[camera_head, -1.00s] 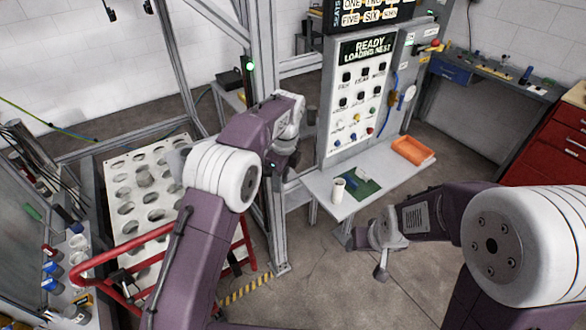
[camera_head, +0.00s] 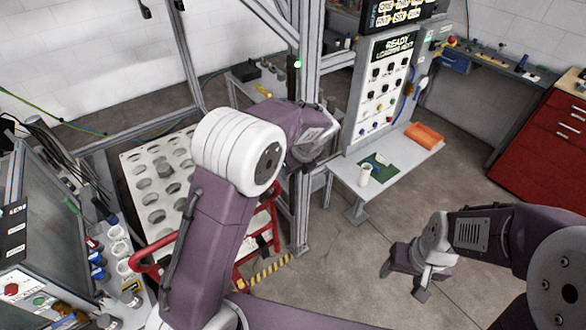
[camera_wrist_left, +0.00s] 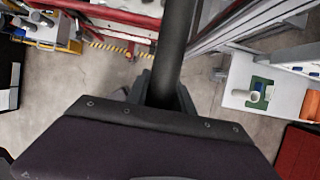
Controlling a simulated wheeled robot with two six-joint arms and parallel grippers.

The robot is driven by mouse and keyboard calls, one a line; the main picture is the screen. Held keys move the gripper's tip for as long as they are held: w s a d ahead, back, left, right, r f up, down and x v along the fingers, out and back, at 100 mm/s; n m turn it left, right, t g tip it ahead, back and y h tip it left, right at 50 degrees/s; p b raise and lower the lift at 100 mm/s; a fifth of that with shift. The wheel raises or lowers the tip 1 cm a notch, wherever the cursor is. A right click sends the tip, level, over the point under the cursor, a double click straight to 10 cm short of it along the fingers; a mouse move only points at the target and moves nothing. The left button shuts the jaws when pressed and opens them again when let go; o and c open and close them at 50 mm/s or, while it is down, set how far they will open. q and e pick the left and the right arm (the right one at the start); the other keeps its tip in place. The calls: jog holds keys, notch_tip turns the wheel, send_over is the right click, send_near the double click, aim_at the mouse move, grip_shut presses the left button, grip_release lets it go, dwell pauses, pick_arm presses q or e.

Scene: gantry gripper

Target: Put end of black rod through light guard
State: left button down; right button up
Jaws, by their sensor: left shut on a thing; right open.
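A black rod (camera_wrist_left: 178,40) runs up from my left gripper (camera_wrist_left: 162,88) to the top edge of the left wrist view. The gripper is shut on it, and the rod's far end is out of frame. In the head view my left wrist (camera_head: 312,145) is in front of the frame post, and its fingers and the rod are hidden. A dark upright bar with a lit green lamp (camera_head: 297,64) on the post looks like the light guard. I cannot tell how the rod's end stands to it. My right gripper (camera_head: 404,280) is open and empty above the floor, at lower right.
A control panel (camera_head: 380,88) stands right of the post above a shelf (camera_head: 404,168) with a white cup (camera_head: 365,174) and an orange tray (camera_head: 425,134). A red-railed cart with a white holed rack (camera_head: 140,184) is at left. Open floor lies at front right.

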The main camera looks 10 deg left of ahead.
pick_arm(q)
jog(key=w+a+p, duration=0.6)
jog(key=a+p, duration=0.1)
jog(key=w+a+p, duration=0.3)
jog(key=a, duration=0.1)
jog(key=shift+w+r, duration=0.25)
jog(key=shift+w, duration=0.1)
jog(key=shift+w+a+f+p, duration=0.15)
jog(key=shift+w+a+p, duration=0.2)
jog(key=shift+a+p, duration=0.1)
jog(key=shift+a, duration=0.15)
jog(key=s+d+b, duration=0.1)
jog(key=s+d, duration=0.2)
jog(key=s+d+b, duration=0.1)
jog(key=s+d, duration=0.2)
jog(key=d, duration=0.1)
jog(key=s+d+b, duration=0.1)
jog(key=s+d, duration=0.2)
jog(key=d, duration=0.1)
jog(key=shift+s, duration=0.1)
jog(key=shift+a, duration=0.15)
